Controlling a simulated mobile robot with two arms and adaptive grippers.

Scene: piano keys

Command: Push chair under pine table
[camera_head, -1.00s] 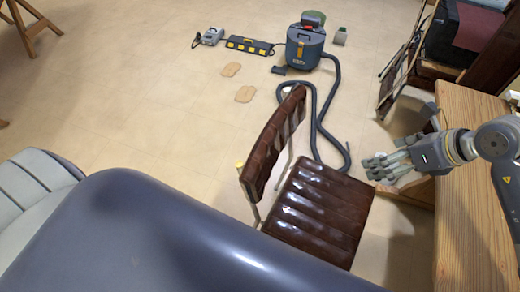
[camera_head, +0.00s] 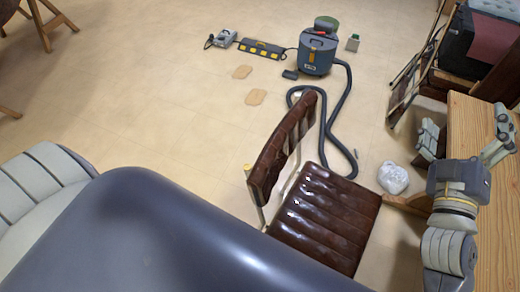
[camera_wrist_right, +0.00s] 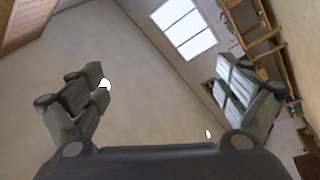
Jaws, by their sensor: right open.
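A chair with a dark brown ribbed seat (camera_head: 325,215) and a matching backrest (camera_head: 282,147) stands on the floor at the centre right of the head view. Its backrest faces left and its seat's right side is near the pine table. The pine table (camera_head: 492,225) runs down the right edge. My right gripper (camera_head: 464,138) is over the table's left edge, right of the chair and apart from it. Its fingers are spread wide with nothing between them, as the right wrist view (camera_wrist_right: 168,105) also shows. My left gripper is not in view.
A vacuum cleaner (camera_head: 317,52) with a dark hose (camera_head: 325,130) lies behind the chair. A whitish crumpled bag (camera_head: 393,177) sits between chair and table. A power strip (camera_head: 261,49) and wooden pieces (camera_head: 256,97) lie further left. The floor left of the chair is open.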

